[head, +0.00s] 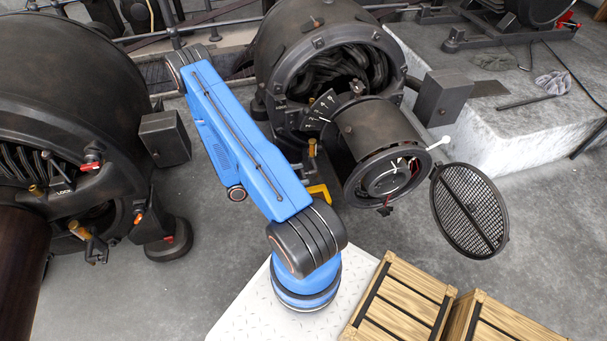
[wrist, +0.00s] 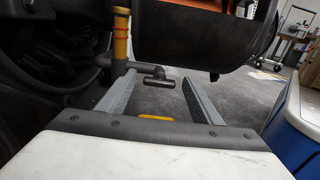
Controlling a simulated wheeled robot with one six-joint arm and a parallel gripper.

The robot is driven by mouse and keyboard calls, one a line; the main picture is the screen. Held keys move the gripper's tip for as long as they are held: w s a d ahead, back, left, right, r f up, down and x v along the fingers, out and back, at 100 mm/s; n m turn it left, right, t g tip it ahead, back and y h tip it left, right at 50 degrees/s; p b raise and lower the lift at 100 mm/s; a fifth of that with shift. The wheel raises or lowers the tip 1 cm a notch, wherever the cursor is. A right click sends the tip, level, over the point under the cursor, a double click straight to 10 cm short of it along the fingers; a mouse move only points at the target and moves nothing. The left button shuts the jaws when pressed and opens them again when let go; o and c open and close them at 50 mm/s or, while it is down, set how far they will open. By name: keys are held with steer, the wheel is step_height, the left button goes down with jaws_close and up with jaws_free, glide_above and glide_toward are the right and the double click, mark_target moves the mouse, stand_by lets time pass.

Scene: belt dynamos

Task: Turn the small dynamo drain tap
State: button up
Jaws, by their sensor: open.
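The small dynamo (head: 375,130) stands at centre in the head view, its round mesh cover (head: 469,210) swung open to the right. Its drain tap (wrist: 155,77) shows in the wrist view as a dark pipe elbow ending in a short crossbar, beside an upright brass-yellow fitting (wrist: 121,38). The brass fitting also shows in the head view (head: 312,149). My gripper (wrist: 158,82) is open, its two grey fingers pointing toward the tap. The crossbar appears between the fingertips; I cannot tell whether it lies within their reach.
A larger dynamo (head: 70,90) with its own brass tap (head: 95,246) stands at left. Wooden crates (head: 400,300) stand at front right. A pale plinth (head: 510,125) lies behind right. A yellow piece (wrist: 156,117) sits low between the fingers. Grey floor is open at lower left.

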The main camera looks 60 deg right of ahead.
steer(key=shift+x, duration=1.15)
steer(key=c, duration=1.1)
steer(key=shift+o, duration=0.2)
steer(key=shift+n, duration=0.3)
steer(key=shift+w+n, duration=0.1)
steer(key=shift+n, duration=2.4)
steer(key=o, duration=1.1)
steer(key=shift+c, duration=0.2)
